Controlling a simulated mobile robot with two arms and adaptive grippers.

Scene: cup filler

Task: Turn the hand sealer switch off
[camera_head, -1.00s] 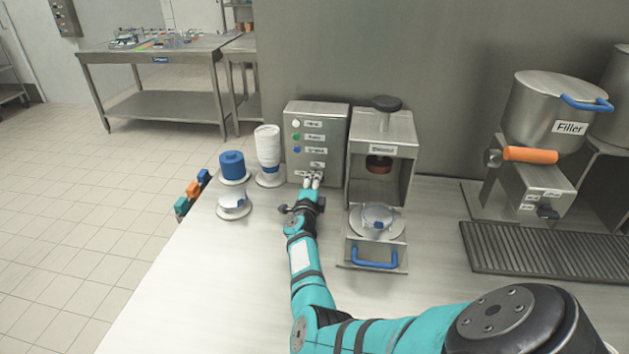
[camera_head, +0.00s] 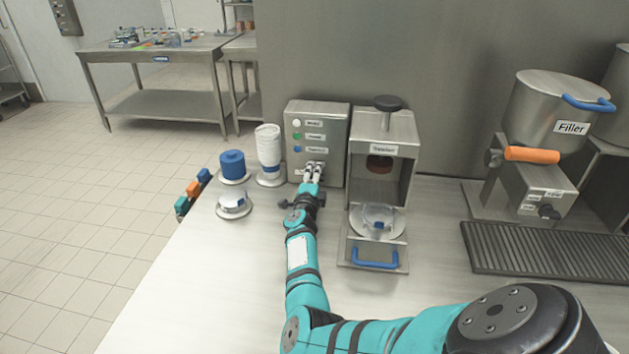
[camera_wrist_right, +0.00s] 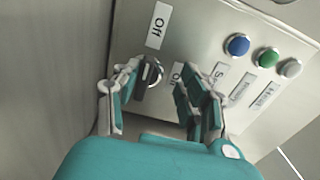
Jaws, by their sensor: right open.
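The hand sealer's control box (camera_head: 315,137) is a grey metal box at the back of the table, left of the sealer press (camera_head: 383,150). Its dark rotary switch (camera_wrist_right: 149,77) shows in the right wrist view, beside a label reading "Off" (camera_wrist_right: 158,25) and a partly hidden second label. My right gripper (camera_head: 313,168) is at the lower front of the box. In the right wrist view its open fingers (camera_wrist_right: 162,85) are on either side of the switch, the left finger close to it. I cannot tell whether they touch it. My left gripper is not in view.
Blue lids (camera_head: 232,165), a stack of white cups (camera_head: 268,148) and a small white holder (camera_head: 233,204) stand left of the box. A clear cup (camera_head: 379,220) sits on the press tray. The filler (camera_head: 548,115) is at right. The front left tabletop is clear.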

